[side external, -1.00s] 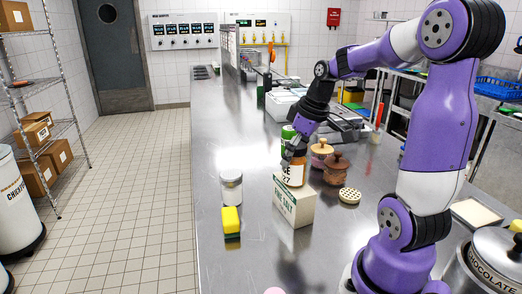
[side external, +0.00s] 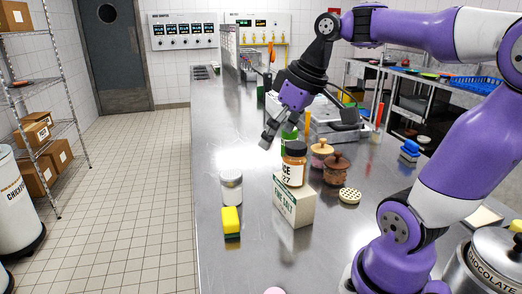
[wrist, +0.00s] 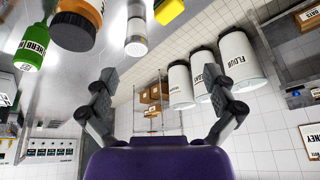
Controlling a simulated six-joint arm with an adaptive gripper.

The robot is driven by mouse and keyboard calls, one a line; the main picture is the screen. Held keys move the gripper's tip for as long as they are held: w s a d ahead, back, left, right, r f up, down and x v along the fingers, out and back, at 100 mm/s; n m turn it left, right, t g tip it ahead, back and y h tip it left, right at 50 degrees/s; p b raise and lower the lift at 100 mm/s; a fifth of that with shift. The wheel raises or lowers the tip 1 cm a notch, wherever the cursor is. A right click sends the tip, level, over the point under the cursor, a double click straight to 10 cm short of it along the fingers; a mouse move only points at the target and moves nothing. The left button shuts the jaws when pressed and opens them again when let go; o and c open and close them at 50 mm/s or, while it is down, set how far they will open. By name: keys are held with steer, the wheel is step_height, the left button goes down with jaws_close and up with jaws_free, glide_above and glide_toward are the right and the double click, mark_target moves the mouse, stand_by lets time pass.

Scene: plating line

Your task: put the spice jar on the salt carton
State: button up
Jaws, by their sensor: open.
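The spice jar (side external: 293,167), orange-brown with a dark lid and a white label, stands upright on top of the white salt carton (side external: 294,203) in the side view. The carton stands on the steel counter. My gripper (side external: 268,139) is open and empty, above and to the left of the jar, clear of it. In the wrist view the jar (wrist: 79,22) shows lid-on at the upper left, outside my spread fingers. The carton is not clearly visible there.
A glass shaker (side external: 231,188) and a yellow sponge (side external: 231,221) stand left of the carton. A green bottle (side external: 289,138) is behind the jar. Wooden pots (side external: 336,169) and a perforated round lid (side external: 349,196) are to the right. The counter's left front is clear.

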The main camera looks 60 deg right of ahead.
steer(key=s+a+f+t, duration=0.1)
steer(key=s+a+f, duration=0.2)
steer(key=a+f, duration=0.2)
steer(key=shift+s+a+f, duration=0.15)
steer(key=shift+a+f, duration=0.05)
steer(key=shift+a, duration=0.5)
